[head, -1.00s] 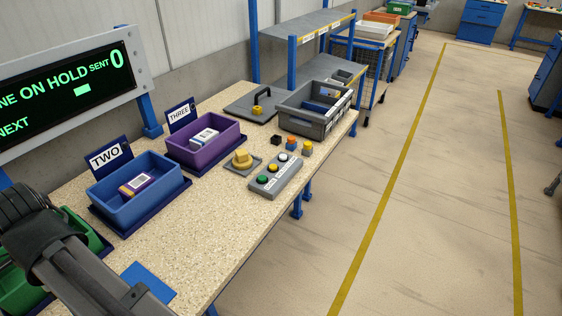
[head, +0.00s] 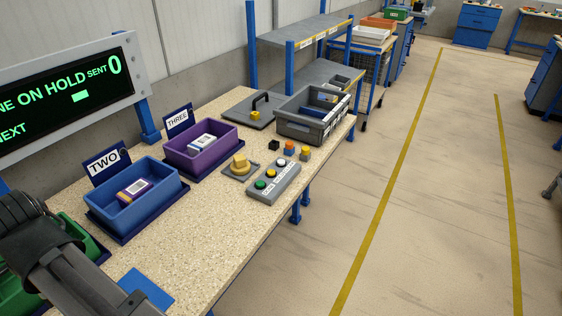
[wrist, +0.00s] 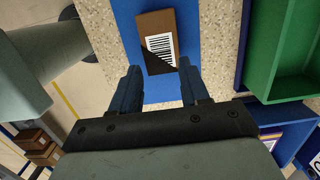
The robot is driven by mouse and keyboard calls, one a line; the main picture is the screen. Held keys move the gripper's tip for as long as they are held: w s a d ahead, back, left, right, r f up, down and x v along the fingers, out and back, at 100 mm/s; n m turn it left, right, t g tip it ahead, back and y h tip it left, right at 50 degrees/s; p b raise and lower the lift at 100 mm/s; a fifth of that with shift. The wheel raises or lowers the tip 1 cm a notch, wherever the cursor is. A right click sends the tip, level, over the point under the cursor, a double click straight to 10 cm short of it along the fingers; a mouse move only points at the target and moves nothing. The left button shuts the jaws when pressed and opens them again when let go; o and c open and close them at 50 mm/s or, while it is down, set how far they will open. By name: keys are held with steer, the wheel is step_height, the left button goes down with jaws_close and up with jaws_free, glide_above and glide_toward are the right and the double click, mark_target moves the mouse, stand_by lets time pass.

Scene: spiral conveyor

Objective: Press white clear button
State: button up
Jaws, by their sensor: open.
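The white button (head: 282,163) is at the far end of a grey control box (head: 275,184) on the bench. A yellow button (head: 270,173) and a green button (head: 260,185) sit in line with it, nearer. My gripper (wrist: 159,82) is open in the wrist view, well away from the control box. A brown box with a barcode label (wrist: 157,42) lies on a blue mat (wrist: 127,20) ahead of the fingers; a dark patch covers part of its label. I cannot tell whether the fingers touch it. In the head view my gripper is out of sight.
A blue bin (head: 133,205) and a purple bin (head: 201,165) each hold a package. A yellow knob (head: 240,162), small coloured blocks (head: 289,149) and a grey crate (head: 299,128) stand near the control box. The display (head: 62,100) reads "ON HOLD", "SENT 0". The bench's front middle is clear.

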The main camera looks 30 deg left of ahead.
jaws_close()
stand_by(1.0)
